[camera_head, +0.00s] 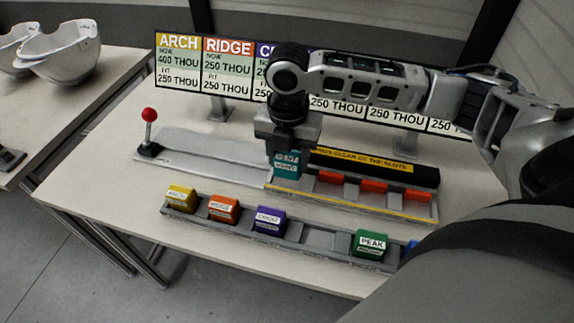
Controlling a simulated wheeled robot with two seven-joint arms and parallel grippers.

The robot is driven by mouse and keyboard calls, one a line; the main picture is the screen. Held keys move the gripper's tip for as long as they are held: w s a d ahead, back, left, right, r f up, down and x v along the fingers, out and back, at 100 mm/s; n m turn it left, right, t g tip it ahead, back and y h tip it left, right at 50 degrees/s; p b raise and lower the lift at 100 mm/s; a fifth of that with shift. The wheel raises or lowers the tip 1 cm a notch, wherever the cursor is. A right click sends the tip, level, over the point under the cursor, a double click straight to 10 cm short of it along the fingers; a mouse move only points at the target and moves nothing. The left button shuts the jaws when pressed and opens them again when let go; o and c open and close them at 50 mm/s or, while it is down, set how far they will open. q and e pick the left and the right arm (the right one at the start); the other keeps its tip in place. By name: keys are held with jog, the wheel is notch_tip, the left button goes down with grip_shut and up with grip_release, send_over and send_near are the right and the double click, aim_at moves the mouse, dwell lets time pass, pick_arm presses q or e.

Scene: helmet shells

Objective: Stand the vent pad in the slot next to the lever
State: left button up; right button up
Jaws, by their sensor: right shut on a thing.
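The teal vent pad (286,165) is upright, its label facing me, at the left end of the yellow-edged slot fixture (350,206). My right gripper (286,148) is shut on its top, coming from above. I cannot tell whether the pad's bottom is seated or slightly above the fixture. The lever (149,130) has a red ball and stands upright at the far left of a long grey plate (205,151) that runs up to the fixture. My left gripper is out of view.
Red-orange blocks (374,187) sit in the fixture, before a black bar with a yellow warning label (360,160). The front rack (312,235) holds yellow, orange, purple and green pads, with an empty stretch before the green one. A sign board (178,66) stands behind. White shells (62,53) lie left.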

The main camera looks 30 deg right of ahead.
aim_at(287, 168)
jog(key=shift+w+d+f, duration=0.3)
jog(key=shift+w+f, duration=0.35)
jog(key=shift+f, duration=1.85)
jog(key=shift+f, duration=0.1)
jog(key=o, duration=1)
jog(key=shift+c, duration=0.2)
notch_tip(287, 168, up, 12)
jog(key=shift+r, duration=0.2)
